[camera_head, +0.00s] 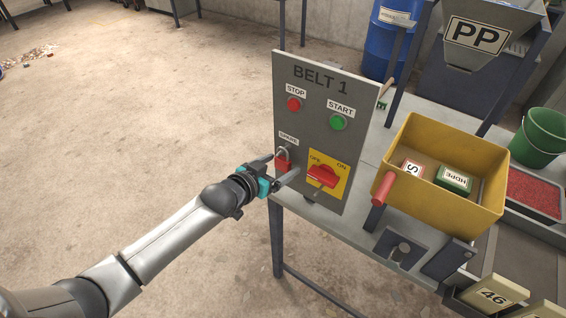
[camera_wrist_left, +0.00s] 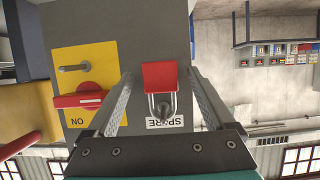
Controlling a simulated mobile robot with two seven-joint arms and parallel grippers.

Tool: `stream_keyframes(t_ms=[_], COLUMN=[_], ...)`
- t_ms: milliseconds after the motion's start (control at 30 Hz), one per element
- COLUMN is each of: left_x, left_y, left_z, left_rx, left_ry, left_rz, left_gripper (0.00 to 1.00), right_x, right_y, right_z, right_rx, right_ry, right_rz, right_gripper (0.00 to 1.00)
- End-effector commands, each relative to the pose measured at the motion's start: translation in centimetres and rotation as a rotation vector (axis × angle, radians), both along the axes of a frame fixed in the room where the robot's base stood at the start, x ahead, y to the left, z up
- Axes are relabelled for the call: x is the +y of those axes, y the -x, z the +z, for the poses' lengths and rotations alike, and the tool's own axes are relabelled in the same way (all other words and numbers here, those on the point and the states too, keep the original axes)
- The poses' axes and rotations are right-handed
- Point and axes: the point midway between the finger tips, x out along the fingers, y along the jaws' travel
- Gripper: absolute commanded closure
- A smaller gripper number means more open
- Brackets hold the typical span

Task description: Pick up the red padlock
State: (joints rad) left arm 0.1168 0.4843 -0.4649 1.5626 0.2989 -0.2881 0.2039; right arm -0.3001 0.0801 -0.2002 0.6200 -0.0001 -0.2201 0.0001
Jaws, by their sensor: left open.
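The red padlock (camera_head: 283,160) hangs by its metal shackle under the SPARE label on the left edge of the grey BELT 1 panel (camera_head: 318,112). My left gripper (camera_head: 277,169) is open in front of the panel, close to the padlock. In the left wrist view, which is upside down, the padlock (camera_wrist_left: 160,77) shows between the two open fingers (camera_wrist_left: 162,98), with a gap on each side. I cannot tell how far the fingertips are from the panel. My right gripper is not in view.
A red rotary switch (camera_head: 322,176) on a yellow plate sits right of the padlock. Above are a red STOP button (camera_head: 293,104) and a green START button (camera_head: 338,122). A yellow bin (camera_head: 446,204) with blocks stands right on the bench.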

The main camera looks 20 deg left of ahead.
Motion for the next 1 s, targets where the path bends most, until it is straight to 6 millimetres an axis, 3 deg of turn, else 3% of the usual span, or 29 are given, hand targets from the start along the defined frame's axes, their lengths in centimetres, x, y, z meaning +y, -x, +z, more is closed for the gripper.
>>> stream_keyframes(t_ms=[300,1000], left_x=[-0.10,-0.07], left_y=[-0.35,-0.31], left_z=[-0.12,-0.12], left_rx=[0.000,0.000], left_ry=[0.000,-0.001], left_rz=[0.000,0.000], left_gripper=[0.14,0.92], right_x=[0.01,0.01], right_y=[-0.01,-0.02], right_z=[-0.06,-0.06], right_rx=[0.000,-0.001], right_ry=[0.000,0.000], right_rz=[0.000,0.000], right_gripper=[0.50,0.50])
